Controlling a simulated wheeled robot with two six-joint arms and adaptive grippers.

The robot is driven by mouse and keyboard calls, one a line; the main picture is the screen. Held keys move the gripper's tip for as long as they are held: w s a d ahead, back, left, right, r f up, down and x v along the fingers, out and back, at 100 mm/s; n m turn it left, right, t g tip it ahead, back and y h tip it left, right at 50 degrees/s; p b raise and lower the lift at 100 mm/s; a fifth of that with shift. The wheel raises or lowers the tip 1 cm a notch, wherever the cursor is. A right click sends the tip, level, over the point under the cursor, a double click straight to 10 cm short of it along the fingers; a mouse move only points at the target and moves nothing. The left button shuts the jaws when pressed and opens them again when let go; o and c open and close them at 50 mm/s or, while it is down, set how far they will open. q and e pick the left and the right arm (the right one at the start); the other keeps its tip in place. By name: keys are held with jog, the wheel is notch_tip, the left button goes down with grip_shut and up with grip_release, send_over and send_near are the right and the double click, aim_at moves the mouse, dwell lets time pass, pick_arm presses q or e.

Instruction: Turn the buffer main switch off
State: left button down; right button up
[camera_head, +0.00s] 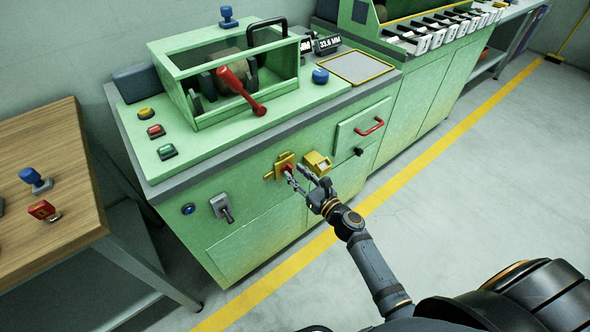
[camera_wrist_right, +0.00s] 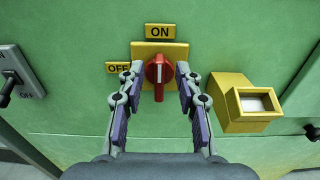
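The buffer main switch is a red rotary knob (camera_wrist_right: 158,72) on a yellow plate (camera_wrist_right: 179,50). A yellow ON label (camera_wrist_right: 160,32) sits above it and an OFF label (camera_wrist_right: 118,68) to its left. The knob's white mark stands upright, towards ON. In the head view the yellow plate (camera_head: 281,160) is on the front of the green cabinet. My right gripper (camera_head: 294,172) is at the switch. In the wrist view its two fingers (camera_wrist_right: 160,72) are apart, one on each side of the knob, with narrow gaps showing. My left gripper is not in view.
A yellow box (camera_head: 317,163) juts out right of the switch. A grey lever switch (camera_head: 222,207) and a blue button (camera_head: 188,209) are to its left. A red-handled drawer (camera_head: 362,132) is at upper right. The floor before the cabinet is clear.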

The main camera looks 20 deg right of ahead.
jog(key=shift+w+a, duration=0.2)
jog(key=shift+w, duration=0.35)
jog(key=shift+c, duration=0.4)
grip_shut()
